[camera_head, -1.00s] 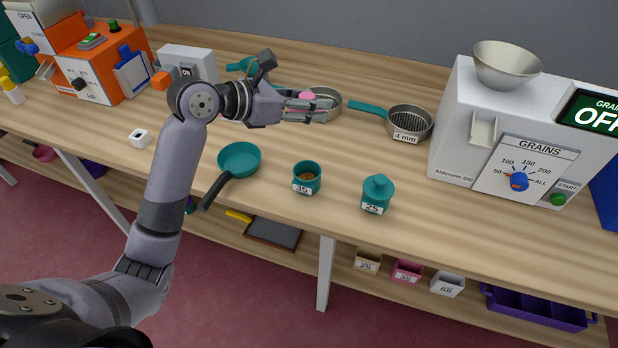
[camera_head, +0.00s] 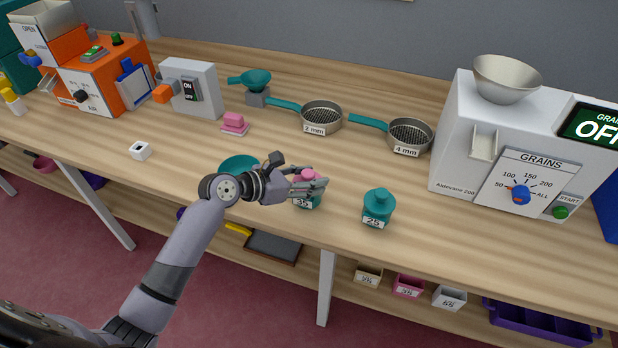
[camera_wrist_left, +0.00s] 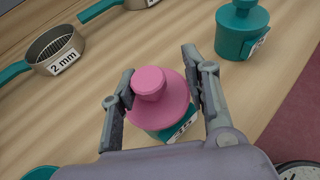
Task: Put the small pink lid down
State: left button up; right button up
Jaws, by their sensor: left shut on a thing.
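The small pink lid (camera_wrist_left: 158,97) with its round knob is between the fingers of my left gripper (camera_wrist_left: 160,100), which is shut on it. In the left wrist view the lid covers the top of the teal cup labelled 35 (camera_wrist_left: 184,134). Whether it rests on the rim or hovers just above cannot be told. In the head view the lid (camera_head: 308,174) shows at my left gripper (camera_head: 308,187), over the cup (camera_head: 306,203), which my fingers partly hide. My right gripper is not in view.
A teal lidded cup labelled 25 (camera_head: 378,207) stands just to the right. The teal pan (camera_head: 238,162) is partly behind my left wrist. The 2 mm sieve (camera_head: 320,117), 4 mm sieve (camera_head: 408,136) and a pink block (camera_head: 234,122) stand farther back. The table front edge is close.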

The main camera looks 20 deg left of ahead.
pick_arm(q)
jog(key=shift+f, duration=0.15)
jog(key=o, duration=0.9)
jog(key=shift+b+v, duration=0.55)
jog(key=shift+v, duration=5.5)
